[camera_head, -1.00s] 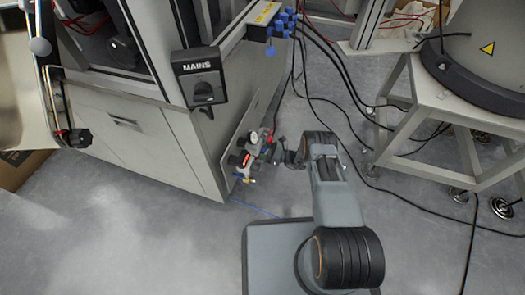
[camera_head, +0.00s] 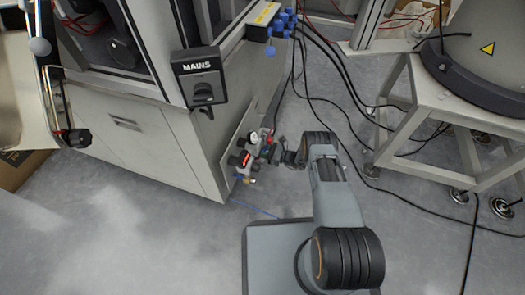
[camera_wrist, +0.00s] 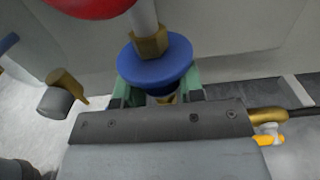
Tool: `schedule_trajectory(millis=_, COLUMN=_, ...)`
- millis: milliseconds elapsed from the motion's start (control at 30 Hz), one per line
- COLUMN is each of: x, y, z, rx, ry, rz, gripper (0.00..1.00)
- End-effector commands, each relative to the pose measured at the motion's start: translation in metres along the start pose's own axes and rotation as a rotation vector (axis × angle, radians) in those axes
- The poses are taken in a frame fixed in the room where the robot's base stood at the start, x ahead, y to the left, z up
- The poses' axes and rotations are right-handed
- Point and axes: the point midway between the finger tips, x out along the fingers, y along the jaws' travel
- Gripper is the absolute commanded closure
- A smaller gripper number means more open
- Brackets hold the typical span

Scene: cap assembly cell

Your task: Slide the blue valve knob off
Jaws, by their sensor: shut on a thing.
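The blue valve knob (camera_wrist: 155,66) is in the middle of the wrist view, a round blue disc around a brass hex fitting (camera_wrist: 150,43) and a pale stem. My gripper (camera_wrist: 158,92) is at the knob, its green fingers on either side of it, shut on it. The lower part of the knob is hidden behind the gripper body. In the head view my gripper (camera_head: 277,155) is small and dark, beside the valve assembly (camera_head: 246,159) on the cabinet's side. The knob cannot be made out clearly there.
A red round part (camera_wrist: 90,4) is close above the knob in the wrist view. A brass fitting with a grey end (camera_wrist: 62,95) is at left, and a brass pipe with a yellow part (camera_wrist: 268,122) at right. The cabinet (camera_head: 140,135) stands left; cables (camera_head: 345,110) hang at right.

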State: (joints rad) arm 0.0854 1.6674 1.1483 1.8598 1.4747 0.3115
Motion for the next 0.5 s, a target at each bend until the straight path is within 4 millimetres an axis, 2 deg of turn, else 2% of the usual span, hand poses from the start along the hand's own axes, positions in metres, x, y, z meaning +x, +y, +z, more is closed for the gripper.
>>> schedule_trajectory(millis=233, x=0.0, y=0.0, z=-0.025, rx=0.0, ry=0.0, rz=0.002, gripper=1.0)
schedule_trajectory(millis=500, x=0.0, y=0.001, z=-0.026, rx=0.002, ry=0.004, rz=0.0, gripper=1.0)
